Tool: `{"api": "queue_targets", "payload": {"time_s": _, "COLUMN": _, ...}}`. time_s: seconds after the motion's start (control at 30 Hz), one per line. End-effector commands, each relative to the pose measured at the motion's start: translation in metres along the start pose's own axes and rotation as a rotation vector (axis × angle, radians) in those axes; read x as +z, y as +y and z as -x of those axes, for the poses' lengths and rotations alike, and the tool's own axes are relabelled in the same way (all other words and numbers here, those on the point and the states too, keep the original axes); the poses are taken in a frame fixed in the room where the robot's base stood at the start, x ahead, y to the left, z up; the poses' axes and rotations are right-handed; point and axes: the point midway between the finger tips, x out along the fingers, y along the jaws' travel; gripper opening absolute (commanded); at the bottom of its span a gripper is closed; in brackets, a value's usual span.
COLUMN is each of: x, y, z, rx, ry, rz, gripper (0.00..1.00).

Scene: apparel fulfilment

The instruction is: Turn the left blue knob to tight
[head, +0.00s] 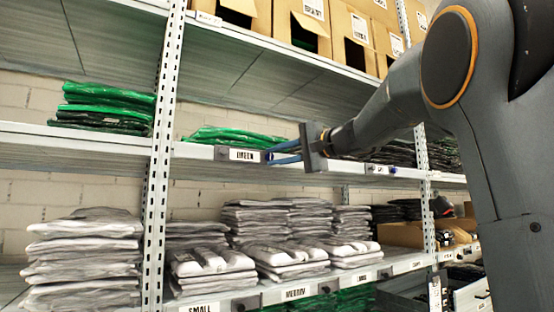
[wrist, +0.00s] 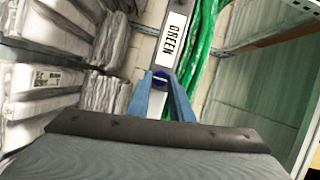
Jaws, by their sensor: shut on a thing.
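The blue knob (head: 267,157) sits on the front edge of the middle shelf, at the right end of the label reading GREEN (head: 243,155). In the wrist view the knob (wrist: 160,80) shows between my blue fingertips, below the same label (wrist: 173,38). My gripper (head: 275,156) reaches in from the right, and its two fingers are shut on the knob. In the wrist view my gripper (wrist: 161,84) has one finger on each side of the knob. The fingers partly hide the knob, and I cannot tell how far it is turned.
Green bagged garments (head: 232,136) lie on the shelf just behind the label. A perforated upright (head: 161,120) stands to the left. Stacks of grey bagged garments (head: 88,255) fill the shelf below. Cardboard boxes (head: 300,25) stand on the top shelf. The space in front of the shelf edge is clear.

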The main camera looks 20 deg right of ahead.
Motion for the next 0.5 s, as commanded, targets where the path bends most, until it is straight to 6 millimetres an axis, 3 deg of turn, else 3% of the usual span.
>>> {"api": "queue_targets", "payload": {"time_s": 0.4, "x": -0.0002, "y": 0.0010, "z": -0.0001, "rx": -0.001, "ry": 0.000, "rz": -0.007, "gripper": 0.00}}
{"api": "queue_targets", "payload": {"time_s": 0.43, "x": -0.0002, "y": 0.0009, "z": -0.0001, "rx": -0.001, "ry": 0.000, "rz": -0.007, "gripper": 0.25}}
{"api": "queue_targets", "payload": {"time_s": 0.5, "x": -0.0002, "y": 0.0009, "z": -0.0001, "rx": -0.001, "ry": 0.000, "rz": -0.006, "gripper": 0.37}}
